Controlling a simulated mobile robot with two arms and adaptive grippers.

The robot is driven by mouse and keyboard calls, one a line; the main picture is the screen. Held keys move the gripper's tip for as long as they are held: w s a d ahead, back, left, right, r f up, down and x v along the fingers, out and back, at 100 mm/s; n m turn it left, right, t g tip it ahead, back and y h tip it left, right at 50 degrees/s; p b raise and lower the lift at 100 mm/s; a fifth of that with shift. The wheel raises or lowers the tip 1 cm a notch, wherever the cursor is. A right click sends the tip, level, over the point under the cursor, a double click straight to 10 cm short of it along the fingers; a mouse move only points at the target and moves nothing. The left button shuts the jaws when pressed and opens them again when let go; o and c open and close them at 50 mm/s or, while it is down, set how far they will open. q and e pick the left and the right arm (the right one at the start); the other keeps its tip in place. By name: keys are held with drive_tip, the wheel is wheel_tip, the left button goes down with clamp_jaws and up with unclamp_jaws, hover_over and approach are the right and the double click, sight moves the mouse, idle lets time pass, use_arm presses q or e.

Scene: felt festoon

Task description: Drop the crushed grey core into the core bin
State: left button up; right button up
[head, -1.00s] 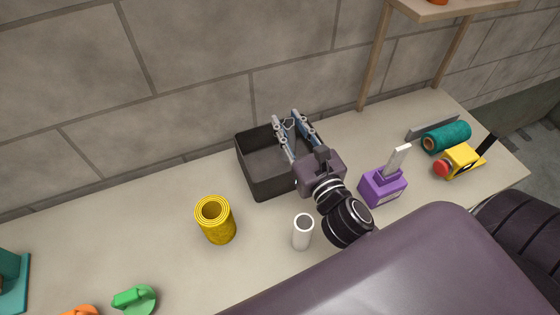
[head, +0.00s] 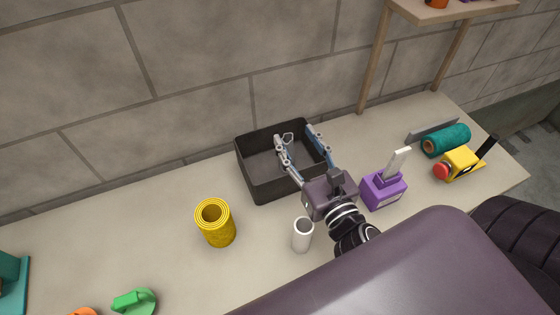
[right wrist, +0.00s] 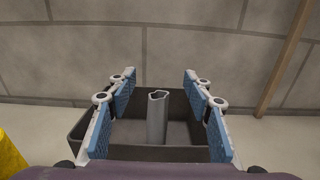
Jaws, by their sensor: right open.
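The core bin (head: 258,186) is a dark open box on the table by the wall. The crushed grey core (right wrist: 157,120) stands roughly upright inside the bin in the right wrist view, its top rim bent out of round. My left gripper is not in view.
A white tube (head: 302,236) stands just in front of the bin, close to my right wrist. A yellow roll (head: 216,224) stands to the left. A purple block-like holder (head: 383,190) is right of my gripper. A teal roll (head: 446,140) and yellow tool (head: 461,161) lie farther right.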

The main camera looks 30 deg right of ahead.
drive_tip(key=shift+s+a, duration=0.1)
drive_tip(key=shift+s, duration=1.3)
